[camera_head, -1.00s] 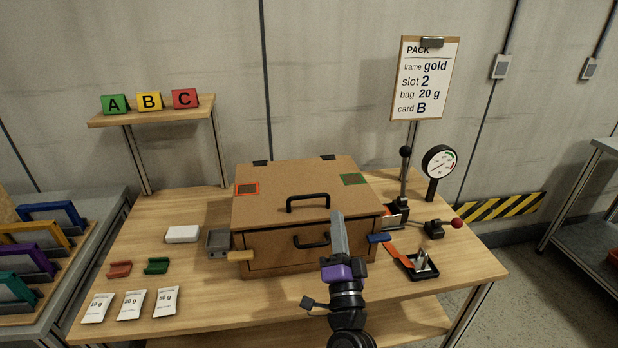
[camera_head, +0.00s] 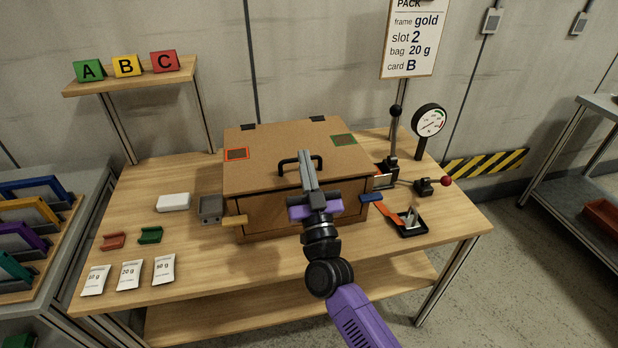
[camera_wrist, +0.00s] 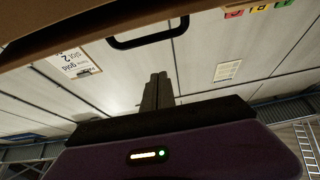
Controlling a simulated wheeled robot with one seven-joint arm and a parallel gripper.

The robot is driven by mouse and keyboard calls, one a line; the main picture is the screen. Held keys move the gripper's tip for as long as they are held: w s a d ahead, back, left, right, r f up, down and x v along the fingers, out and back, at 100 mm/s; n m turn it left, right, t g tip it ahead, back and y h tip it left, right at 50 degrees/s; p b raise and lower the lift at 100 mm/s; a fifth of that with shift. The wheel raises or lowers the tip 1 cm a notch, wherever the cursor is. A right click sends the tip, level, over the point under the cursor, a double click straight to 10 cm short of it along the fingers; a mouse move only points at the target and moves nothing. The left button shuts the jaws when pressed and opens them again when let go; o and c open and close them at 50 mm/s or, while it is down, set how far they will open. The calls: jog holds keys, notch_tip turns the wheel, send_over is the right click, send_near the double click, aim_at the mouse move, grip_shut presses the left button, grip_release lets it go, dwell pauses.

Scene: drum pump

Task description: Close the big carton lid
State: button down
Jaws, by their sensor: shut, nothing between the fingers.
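The big carton (camera_head: 283,222) stands on the table, a brown box with its lid (camera_head: 270,167) lying flat over the top. The lid has a black handle (camera_head: 288,161) near its front edge, a red-framed patch at left and a green-framed patch at right. My gripper (camera_head: 304,155) is shut and empty, in front of the carton with its fingertips overlapping the lid handle in the head view. I cannot tell whether they touch. In the wrist view, the gripper fingers (camera_wrist: 157,92) point toward the wall, and the handle (camera_wrist: 148,38) shows above them, apart. My gripper hides part of the carton's front.
A blue tab (camera_head: 371,198) and a yellow tab (camera_head: 235,221) stick out at the carton's front corners. A lever (camera_head: 396,112), a gauge (camera_head: 430,120) and a black tray (camera_head: 410,225) stand at right. Small bags, clips and a white block (camera_head: 173,202) lie at left.

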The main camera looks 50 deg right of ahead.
jog(key=x, duration=0.3)
jog(key=shift+d+f, duration=0.1)
jog(key=shift+f, duration=0.05)
jog(key=shift+w+f+b, duration=0.1)
jog(key=shift+f+b, duration=0.25)
jog(key=shift+f, duration=0.6)
jog(key=shift+w+f, duration=0.1)
jog(key=shift+f, duration=0.8)
jog(key=shift+f, duration=0.1)
